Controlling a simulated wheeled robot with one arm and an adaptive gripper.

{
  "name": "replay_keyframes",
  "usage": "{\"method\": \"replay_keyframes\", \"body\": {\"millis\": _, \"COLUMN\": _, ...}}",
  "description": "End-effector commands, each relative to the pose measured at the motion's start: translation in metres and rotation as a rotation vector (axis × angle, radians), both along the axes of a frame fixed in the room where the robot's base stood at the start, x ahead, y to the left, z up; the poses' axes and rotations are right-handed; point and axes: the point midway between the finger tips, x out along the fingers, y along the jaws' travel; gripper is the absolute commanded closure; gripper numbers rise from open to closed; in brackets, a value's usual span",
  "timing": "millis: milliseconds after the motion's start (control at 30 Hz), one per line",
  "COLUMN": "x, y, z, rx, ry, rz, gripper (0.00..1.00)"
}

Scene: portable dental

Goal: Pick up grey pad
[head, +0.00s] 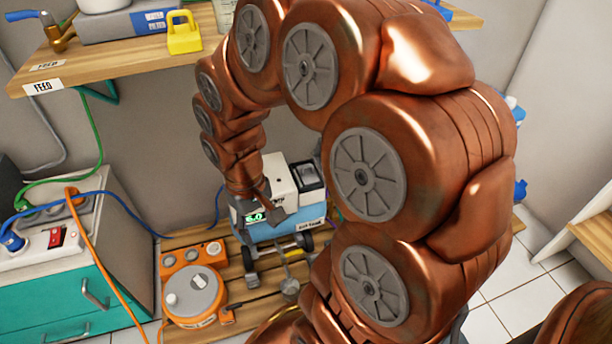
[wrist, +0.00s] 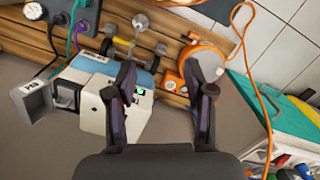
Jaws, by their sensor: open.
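A grey square pad-like piece with a small label (wrist: 34,100) shows at the left of the wrist view, beside a white and blue device (wrist: 92,105). I cannot tell for sure that it is the grey pad. In the head view the white and blue device (head: 275,185) with a green display stands on the lower wooden shelf, partly behind my arm. A dark square (head: 308,174) is on its top. My gripper (wrist: 163,92) is open and empty, the left finger overlapping the device and the right finger near an orange reel (wrist: 203,62). In the head view my gripper (head: 272,208) is at the device's front left.
The orange reel (head: 194,291) and an orange box (head: 193,255) sit on the slatted wooden shelf (head: 240,285). A teal cabinet (head: 60,300) with cables stands at left. An upper shelf (head: 110,62) holds a yellow weight (head: 184,36). A grey wall lies behind.

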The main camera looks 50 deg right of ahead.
Motion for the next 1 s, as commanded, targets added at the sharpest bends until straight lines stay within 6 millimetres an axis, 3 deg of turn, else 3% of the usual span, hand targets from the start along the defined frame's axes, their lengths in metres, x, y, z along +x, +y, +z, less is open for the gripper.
{"method": "replay_keyframes", "body": {"millis": 100, "x": 0.037, "y": -0.033, "z": -0.012, "rx": -0.005, "ry": -0.066, "rz": -0.045, "gripper": 0.47}}
{"method": "replay_keyframes", "body": {"millis": 300, "x": 0.088, "y": -0.095, "z": -0.035, "rx": -0.021, "ry": -0.185, "rz": -0.123, "gripper": 0.47}}
{"method": "replay_keyframes", "body": {"millis": 500, "x": 0.123, "y": -0.170, "z": -0.059, "rx": -0.046, "ry": -0.298, "rz": -0.218, "gripper": 0.47}}
{"method": "replay_keyframes", "body": {"millis": 700, "x": 0.139, "y": -0.248, "z": -0.086, "rx": -0.082, "ry": -0.401, "rz": -0.311, "gripper": 0.47}}
{"method": "replay_keyframes", "body": {"millis": 800, "x": 0.140, "y": -0.278, "z": -0.095, "rx": -0.098, "ry": -0.440, "rz": -0.347, "gripper": 0.47}}
{"method": "replay_keyframes", "body": {"millis": 1000, "x": 0.138, "y": -0.311, "z": -0.107, "rx": -0.121, "ry": -0.477, "rz": -0.385, "gripper": 0.47}}
